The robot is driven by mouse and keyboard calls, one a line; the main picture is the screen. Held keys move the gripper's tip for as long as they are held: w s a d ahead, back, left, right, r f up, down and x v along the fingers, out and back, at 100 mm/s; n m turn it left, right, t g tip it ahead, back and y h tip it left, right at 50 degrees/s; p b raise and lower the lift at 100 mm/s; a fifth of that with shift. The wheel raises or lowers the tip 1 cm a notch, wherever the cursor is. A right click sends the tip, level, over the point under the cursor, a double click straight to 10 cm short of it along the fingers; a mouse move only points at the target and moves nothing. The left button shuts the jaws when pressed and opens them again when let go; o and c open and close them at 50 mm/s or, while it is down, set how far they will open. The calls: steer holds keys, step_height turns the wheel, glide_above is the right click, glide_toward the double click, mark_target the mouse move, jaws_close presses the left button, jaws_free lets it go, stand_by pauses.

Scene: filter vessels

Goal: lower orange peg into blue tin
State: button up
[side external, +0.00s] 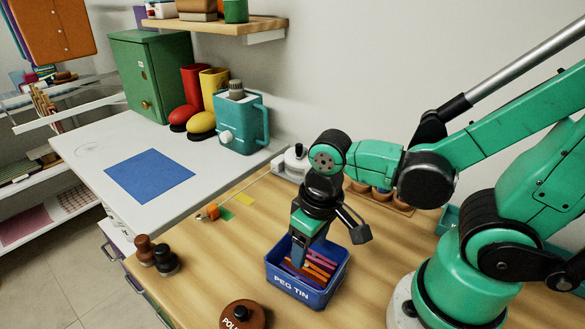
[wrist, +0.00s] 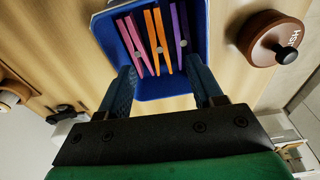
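The blue tin (side external: 292,285), labelled PEG TIN, stands on the wooden bench and also shows in the wrist view (wrist: 106,32). In the wrist view, an orange peg (wrist: 157,40) lies in the tin between a pink peg (wrist: 132,46) and a purple peg (wrist: 179,35). The pegs also show inside the tin in the side view, partly hidden. My gripper (wrist: 160,68) is open, its two fingers well apart with nothing clamped between them. In the side view, my gripper (side external: 298,258) points down at the tin's left part, its fingertips overlapping the tin opening.
A brown polish tin with a black knob (side external: 243,316) stands in front of the blue tin. Two small knobbed objects (side external: 155,255) stand at the bench's left edge. A blue mat (side external: 150,176) lies on the white counter.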

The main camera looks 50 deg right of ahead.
steer(key=shift+r, duration=0.1)
steer(key=w+d+r+t, duration=0.3)
steer(key=w+r+t, duration=0.2)
steer(key=r, duration=0.3)
steer(key=shift+w+d+t, duration=0.3)
steer(key=shift+w+t, duration=0.05)
steer(key=shift+t, duration=0.05)
